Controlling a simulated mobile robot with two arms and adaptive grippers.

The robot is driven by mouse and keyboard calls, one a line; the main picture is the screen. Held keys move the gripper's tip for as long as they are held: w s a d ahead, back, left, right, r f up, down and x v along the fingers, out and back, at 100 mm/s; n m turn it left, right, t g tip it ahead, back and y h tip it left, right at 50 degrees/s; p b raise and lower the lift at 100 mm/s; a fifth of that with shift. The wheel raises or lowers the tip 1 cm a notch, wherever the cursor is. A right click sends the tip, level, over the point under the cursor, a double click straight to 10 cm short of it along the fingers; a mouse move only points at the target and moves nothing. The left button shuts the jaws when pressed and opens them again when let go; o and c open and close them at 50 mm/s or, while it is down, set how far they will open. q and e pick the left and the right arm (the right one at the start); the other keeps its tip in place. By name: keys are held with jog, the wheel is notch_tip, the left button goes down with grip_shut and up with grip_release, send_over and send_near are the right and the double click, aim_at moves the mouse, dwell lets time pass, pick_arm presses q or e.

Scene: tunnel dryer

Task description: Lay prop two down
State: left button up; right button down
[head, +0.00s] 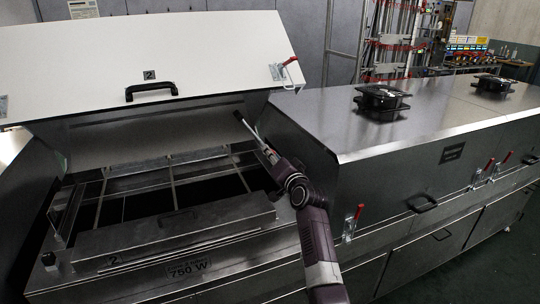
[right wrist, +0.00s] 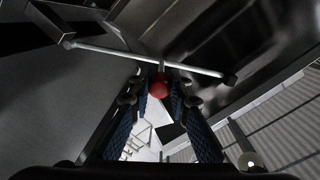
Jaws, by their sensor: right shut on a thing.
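Prop two is a thin pale rod with dark ends. In the right wrist view the rod (right wrist: 115,53) runs across the picture, with a red knob (right wrist: 158,90) at its middle. My right gripper (right wrist: 160,95) is shut on the prop at the knob, between blue pads. In the head view the prop's dark upper end (head: 238,116) stands near the underside of the raised lid (head: 150,52), which is marked 2. My right gripper (head: 264,150) is over the right side of the dryer opening. I cannot tell whether the rod touches the lid. My left gripper is out of view.
The open dryer bay shows a metal grid (head: 172,185) behind a front ledge (head: 172,230). The closed dryer top (head: 325,110) on the right carries black fan units (head: 382,98). Red-handled latches (head: 353,222) stick out along the front.

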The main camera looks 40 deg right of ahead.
jog(key=c, duration=1.8)
grip_release()
jog(key=shift+o, duration=0.2)
jog(key=v, duration=1.2)
jog(key=shift+d, duration=0.1)
